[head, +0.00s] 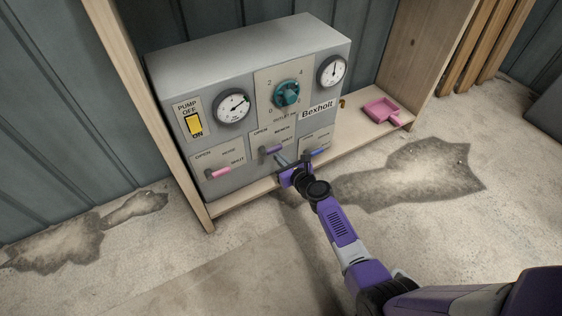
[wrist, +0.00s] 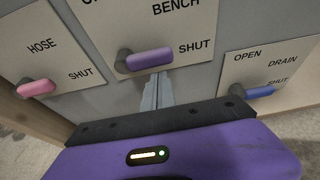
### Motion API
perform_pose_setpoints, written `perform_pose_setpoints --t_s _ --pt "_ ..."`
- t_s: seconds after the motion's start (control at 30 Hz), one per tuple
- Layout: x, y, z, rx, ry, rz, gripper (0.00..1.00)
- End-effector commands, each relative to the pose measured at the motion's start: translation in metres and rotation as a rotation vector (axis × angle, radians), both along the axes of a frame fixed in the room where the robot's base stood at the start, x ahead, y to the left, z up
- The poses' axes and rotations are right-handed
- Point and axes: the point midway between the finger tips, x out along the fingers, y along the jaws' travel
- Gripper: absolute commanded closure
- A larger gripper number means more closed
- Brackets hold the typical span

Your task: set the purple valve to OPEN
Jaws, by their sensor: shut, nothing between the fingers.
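The purple valve handle (head: 271,150) is on the front of the grey panel (head: 180,110). In the wrist view the purple handle (wrist: 150,60) is on the plate labelled BENCH. It lies about level, from its pivot on the left toward the word SHUT. The OPEN label (head: 260,131) is above the pivot in the head view. My gripper (wrist: 157,82) is shut and empty. Its fingertips are just below the handle's middle in the picture; I cannot tell whether they touch it. In the head view my gripper (head: 281,160) is in front of the panel, partly hidden by its wrist.
A pink HOSE handle (wrist: 37,88) is to the left, and a blue DRAIN handle (wrist: 260,92) to the right, both toward SHUT. Above are a teal knob (head: 287,93), two gauges and a yellow pump switch (head: 194,125).

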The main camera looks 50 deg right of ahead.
Motion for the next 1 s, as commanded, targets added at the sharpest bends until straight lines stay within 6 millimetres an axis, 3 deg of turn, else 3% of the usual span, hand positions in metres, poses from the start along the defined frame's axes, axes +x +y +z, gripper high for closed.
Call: perform_pose_setpoints --t_s 1.0 --pt "-0.0007 -0.0015 0.0103 -0.078 0.022 0.0 1.0"
